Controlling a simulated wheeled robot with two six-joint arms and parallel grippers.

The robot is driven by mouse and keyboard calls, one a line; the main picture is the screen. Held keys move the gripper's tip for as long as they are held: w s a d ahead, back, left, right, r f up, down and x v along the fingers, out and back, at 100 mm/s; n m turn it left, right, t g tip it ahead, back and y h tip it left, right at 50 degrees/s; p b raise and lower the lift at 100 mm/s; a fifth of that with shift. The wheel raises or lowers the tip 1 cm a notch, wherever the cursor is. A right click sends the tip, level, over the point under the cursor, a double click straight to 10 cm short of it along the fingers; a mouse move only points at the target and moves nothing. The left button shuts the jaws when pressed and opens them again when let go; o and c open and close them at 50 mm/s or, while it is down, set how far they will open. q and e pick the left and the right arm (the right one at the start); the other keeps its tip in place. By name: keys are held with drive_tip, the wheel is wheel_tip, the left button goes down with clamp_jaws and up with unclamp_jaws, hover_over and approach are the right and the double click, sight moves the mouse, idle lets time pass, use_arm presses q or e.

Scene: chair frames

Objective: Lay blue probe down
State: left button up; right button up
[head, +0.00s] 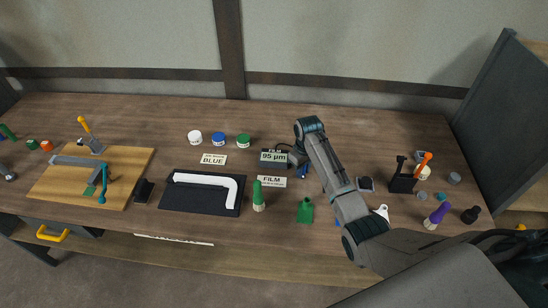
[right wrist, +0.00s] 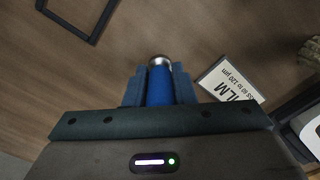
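The blue probe (right wrist: 159,86) is a blue cylinder with a silver end, seen in the right wrist view. It sits between the two fingers of my right gripper (right wrist: 159,92), which press close on both sides. In the head view my right gripper (head: 302,165) hangs beside the film gauge, partly hidden by my own arm, with a bit of blue below it. The gauge (head: 273,158) reads 95 µm, and a dark cable loops from it towards the gripper. The height of the probe above the bench is hard to tell. My left gripper is not in view.
A FILM card (head: 272,182) lies before the gauge. A black mat (head: 205,206) with a white bent tube, a green-capped bottle (head: 258,196) and a green item (head: 305,210) lie nearby. A black holder (head: 403,181) stands right. A dark outlined frame (right wrist: 84,14) lies on the bench.

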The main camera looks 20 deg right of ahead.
drive_tip(key=o, duration=0.4)
drive_tip(key=shift+o, duration=0.2)
drive_tip(key=shift+r, duration=0.1)
wheel_tip(320, 180, up, 9)
drive_tip(key=b, duration=0.3)
drive_tip(key=shift+r, duration=0.85)
